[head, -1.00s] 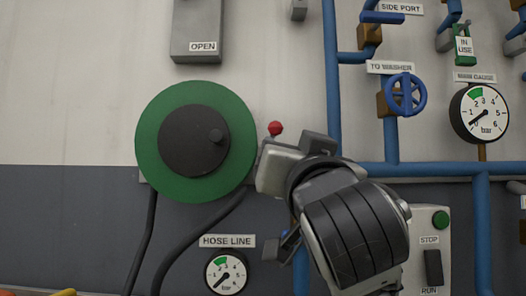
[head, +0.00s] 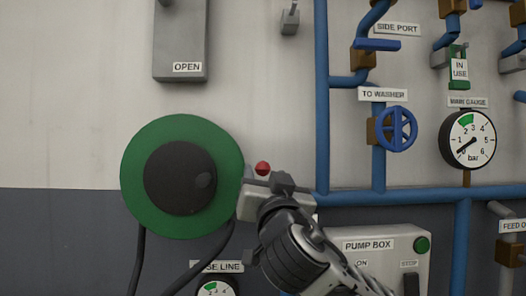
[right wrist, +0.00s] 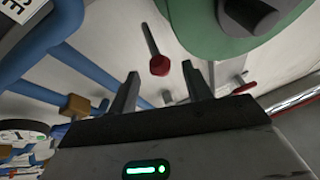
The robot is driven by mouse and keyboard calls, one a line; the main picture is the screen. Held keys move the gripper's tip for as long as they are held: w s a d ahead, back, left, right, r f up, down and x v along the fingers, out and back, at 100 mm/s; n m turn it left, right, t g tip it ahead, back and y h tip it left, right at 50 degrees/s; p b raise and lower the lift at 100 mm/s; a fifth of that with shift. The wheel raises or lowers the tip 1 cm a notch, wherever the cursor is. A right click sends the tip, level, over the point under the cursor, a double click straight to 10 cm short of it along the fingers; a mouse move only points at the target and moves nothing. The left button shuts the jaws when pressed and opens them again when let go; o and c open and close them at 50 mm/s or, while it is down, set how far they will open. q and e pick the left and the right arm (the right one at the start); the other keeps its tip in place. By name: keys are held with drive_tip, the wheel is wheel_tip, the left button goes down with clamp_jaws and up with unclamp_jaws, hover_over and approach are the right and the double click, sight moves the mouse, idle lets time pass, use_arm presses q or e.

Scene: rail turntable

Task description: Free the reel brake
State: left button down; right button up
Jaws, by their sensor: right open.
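The hose reel, a green disc (head: 226,150) with a dark hub (head: 172,178), is on the wall left of centre. A small red knob (head: 262,168) shows just right of its rim. In the right wrist view the red knob (right wrist: 160,66) sits on a thin dark rod, and the green disc (right wrist: 200,38) is at the upper right. My right gripper (head: 264,180) is at the knob. Its two fingers (right wrist: 160,88) are open, with the knob ahead between their tips; contact is not visible. The gripper hides the lever's lower part in the head view. My left gripper is not in view.
Blue pipes (head: 322,100) and a blue valve wheel (head: 398,129) are right of my gripper. The pump box (head: 385,245) is below right, partly behind my arm. A grey box labelled OPEN (head: 180,45) is above the reel. Bare wall lies between reel and pipes.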

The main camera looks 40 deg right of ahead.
sight(264, 172)
drive_tip(key=x, duration=0.3)
drive_tip(key=shift+r+p, duration=0.1)
drive_tip(key=shift+p, duration=0.3)
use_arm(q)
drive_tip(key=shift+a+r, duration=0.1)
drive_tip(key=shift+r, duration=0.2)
use_arm(e)
drive_tip(key=shift+w+d+r, duration=0.1)
drive_tip(key=shift+w+d, duration=0.25)
drive_tip(key=shift+w, duration=0.15)
